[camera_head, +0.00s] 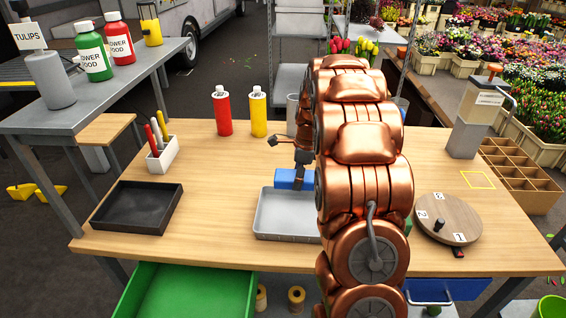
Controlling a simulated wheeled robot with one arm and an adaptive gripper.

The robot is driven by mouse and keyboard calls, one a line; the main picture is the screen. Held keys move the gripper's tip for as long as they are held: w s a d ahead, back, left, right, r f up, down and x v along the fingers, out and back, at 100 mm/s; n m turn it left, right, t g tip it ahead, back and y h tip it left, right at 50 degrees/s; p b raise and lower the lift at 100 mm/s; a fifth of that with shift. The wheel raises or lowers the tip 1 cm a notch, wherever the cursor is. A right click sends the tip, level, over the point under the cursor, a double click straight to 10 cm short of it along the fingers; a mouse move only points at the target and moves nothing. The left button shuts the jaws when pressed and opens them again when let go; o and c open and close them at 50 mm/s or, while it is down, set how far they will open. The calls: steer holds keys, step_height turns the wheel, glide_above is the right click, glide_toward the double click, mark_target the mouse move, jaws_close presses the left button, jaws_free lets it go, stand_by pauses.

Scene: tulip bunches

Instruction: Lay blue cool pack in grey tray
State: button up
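The blue cool pack (285,178) shows at the far edge of the grey tray (272,232). I cannot tell whether it rests on something or hangs just above the rim. My gripper (299,180) points down at the pack, with a dark finger in front of its near face. The other finger is hidden, so I cannot tell whether the grip is closed on the pack. The grey tray lies on the wooden table and its visible floor is empty. My copper-coloured arm hides the right part of the tray and the pack's right end.
A black tray (137,208) and a white pen holder (163,156) stand at left. Red (223,112) and yellow (258,113) bottles stand behind. A round wooden disc (447,216) lies at right. An open green drawer (190,290) is in front. Bare table lies between the trays.

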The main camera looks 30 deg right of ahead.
steer(key=shift+w, duration=0.4)
steer(key=shift+a+r, duration=0.1)
steer(key=b, duration=0.1)
glide_above(295, 205)
steer(key=shift+f, duration=3.05)
steer(key=o, duration=1.5)
